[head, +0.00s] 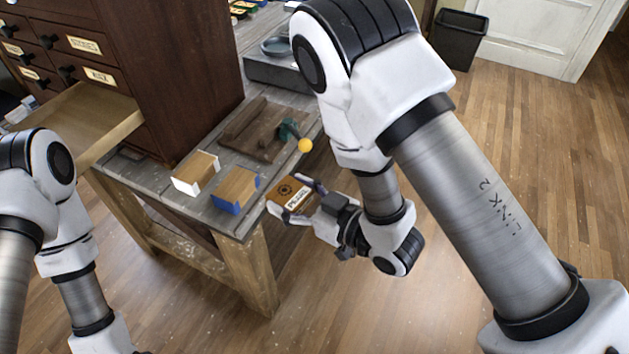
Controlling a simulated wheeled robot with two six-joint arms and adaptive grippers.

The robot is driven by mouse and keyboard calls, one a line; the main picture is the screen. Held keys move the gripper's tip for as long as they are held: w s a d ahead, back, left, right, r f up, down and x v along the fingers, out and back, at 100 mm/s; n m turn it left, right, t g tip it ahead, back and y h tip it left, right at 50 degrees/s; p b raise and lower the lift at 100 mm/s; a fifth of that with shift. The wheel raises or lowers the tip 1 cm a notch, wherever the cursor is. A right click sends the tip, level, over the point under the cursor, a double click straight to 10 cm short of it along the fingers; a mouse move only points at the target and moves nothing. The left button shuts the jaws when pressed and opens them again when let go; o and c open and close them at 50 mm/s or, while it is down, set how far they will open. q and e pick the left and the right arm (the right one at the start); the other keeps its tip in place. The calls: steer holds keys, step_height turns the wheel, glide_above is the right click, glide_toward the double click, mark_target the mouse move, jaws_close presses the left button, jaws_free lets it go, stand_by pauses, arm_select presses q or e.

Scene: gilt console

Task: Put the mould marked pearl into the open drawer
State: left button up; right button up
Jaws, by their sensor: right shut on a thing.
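The mould marked pearl (289,193) is a small wooden block with a dark emblem and a white label. My right gripper (296,195) is shut on it and holds it off the table's front right corner, out over the floor. The open drawer (85,124) sticks out of the dark wooden cabinet at the left, and the visible part of its inside looks empty. My left arm is at the left edge; its gripper is out of the frame.
On the grey table (172,205) stand a white-ended block (197,173) and a blue-ended block (236,189). The dark cabinet (180,70) rises beside the drawer. A grey scale (275,70) stands farther back.

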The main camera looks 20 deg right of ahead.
mark_target(283, 202)
steer(key=shift+a, duration=0.3)
steer(key=w+f+n+g+y, duration=0.1)
steer(key=n+g+y, duration=0.1)
steer(key=n+g, duration=0.1)
steer(key=w+f+n+g+y, duration=0.1)
steer(key=f+n+g+y, duration=0.1)
steer(key=n+g, duration=0.1)
steer(key=w+a+f+n+g+y, duration=0.1)
steer(key=f+n+g+y, duration=0.1)
steer(key=g, duration=0.3)
steer(key=shift+f+n+g, duration=0.1)
steer(key=shift+n+g, duration=0.2)
steer(key=shift+n, duration=0.5)
